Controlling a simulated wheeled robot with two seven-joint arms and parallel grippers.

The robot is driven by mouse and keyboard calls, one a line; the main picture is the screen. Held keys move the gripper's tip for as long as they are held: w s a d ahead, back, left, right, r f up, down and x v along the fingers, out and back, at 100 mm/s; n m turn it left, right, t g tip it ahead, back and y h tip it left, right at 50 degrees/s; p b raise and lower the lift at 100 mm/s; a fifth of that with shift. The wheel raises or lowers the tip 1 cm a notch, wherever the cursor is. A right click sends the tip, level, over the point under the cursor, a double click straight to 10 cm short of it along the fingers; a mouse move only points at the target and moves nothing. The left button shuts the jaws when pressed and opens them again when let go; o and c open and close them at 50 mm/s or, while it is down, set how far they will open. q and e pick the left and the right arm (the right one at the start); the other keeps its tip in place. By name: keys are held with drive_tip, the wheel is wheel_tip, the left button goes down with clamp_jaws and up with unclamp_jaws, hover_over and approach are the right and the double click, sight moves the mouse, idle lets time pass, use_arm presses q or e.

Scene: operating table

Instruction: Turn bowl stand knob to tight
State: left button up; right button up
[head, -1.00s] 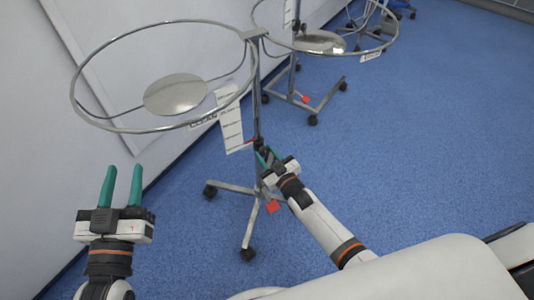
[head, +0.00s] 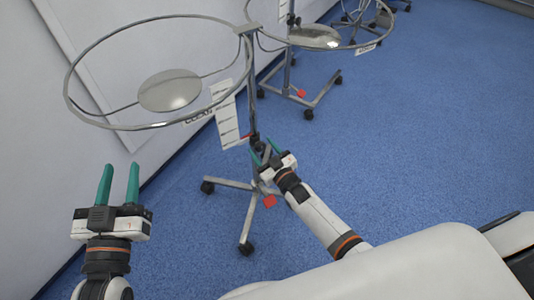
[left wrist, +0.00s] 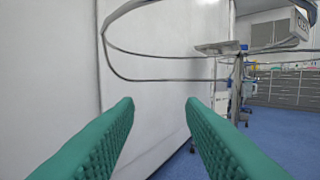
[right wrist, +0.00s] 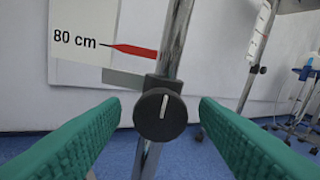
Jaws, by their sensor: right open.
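The bowl stand (head: 252,90) has a chrome ring, a round plate and an upright pole on a wheeled base. Its black round knob (right wrist: 160,115) sits on a collar on the pole, with a white line that is nearly upright, tilted slightly right at the top. My right gripper (head: 264,153) is open in front of the knob, one teal finger to each side with visible gaps in the right wrist view. It holds nothing. My left gripper (head: 120,168) is open and empty, left of the stand and below the ring.
A white card with a red pointer at "80 cm" (right wrist: 128,49) hangs by the pole above the knob. A second ring stand (head: 305,92) stands behind on the right. A white wall (head: 50,170) is at left. A white covered surface (head: 400,262) is in front. Blue floor is open at right.

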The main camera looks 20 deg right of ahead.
drive_tip(key=p+v, duration=0.1)
drive_tip(key=v, duration=0.3)
drive_tip(key=shift+s+r+p, duration=0.1)
drive_tip(key=shift+s+p, duration=0.2)
drive_tip(key=shift+p, duration=0.05)
use_arm(q)
drive_tip(key=s+a+f+g+y+p, duration=0.1)
drive_tip(key=s+a+f+g+y, duration=0.2)
drive_tip(key=f+g, duration=0.6)
drive_tip(key=shift+s+a+f+p, duration=0.2)
drive_tip(key=shift+s+f+p, duration=0.2)
drive_tip(key=shift+s+f, duration=1)
use_arm(e)
approach(262, 148)
drive_tip(key=shift+v, duration=1.5)
drive_tip(key=shift+a+r, duration=0.1)
